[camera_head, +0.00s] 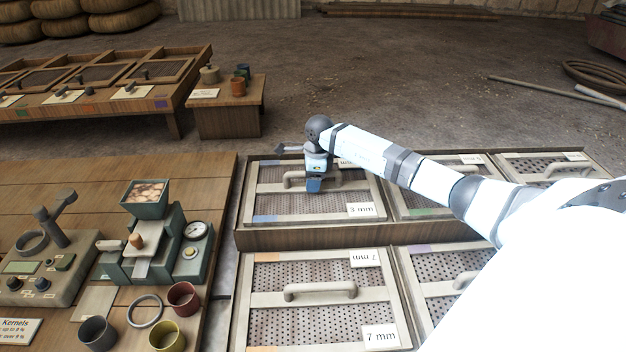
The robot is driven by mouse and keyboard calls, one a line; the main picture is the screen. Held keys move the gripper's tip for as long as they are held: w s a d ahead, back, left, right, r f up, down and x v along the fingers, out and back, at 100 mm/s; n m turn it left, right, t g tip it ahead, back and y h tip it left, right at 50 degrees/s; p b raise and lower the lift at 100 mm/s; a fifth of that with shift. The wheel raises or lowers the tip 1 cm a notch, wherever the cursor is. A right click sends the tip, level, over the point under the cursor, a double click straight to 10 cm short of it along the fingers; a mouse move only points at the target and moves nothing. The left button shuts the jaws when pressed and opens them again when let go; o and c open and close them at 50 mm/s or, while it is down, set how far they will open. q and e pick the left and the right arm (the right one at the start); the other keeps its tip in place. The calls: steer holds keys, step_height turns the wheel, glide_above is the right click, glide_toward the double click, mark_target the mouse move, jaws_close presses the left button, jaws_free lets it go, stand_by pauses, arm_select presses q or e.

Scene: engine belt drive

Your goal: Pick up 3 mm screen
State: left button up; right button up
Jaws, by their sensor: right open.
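The 3 mm screen (275,207) is a framed mesh panel with a light bar handle (292,180) and a "3 mm" label at its lower right. It lies in the left slot of the rear row of a wooden rack. My right gripper (314,187) is over this screen, close to the handle at its middle. The gripper is open; it hides the right part of the handle, and I cannot tell whether it touches it. My left gripper is not in view.
A 7 mm screen (319,328) with its own handle lies in front, and more screens are to the right, partly behind my right arm. A wooden table (190,165) at left bears a green grinder (150,240), a grey device and several cups. Open floor lies behind.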

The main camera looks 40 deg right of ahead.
jaws_close()
steer(key=shift+r, duration=0.15)
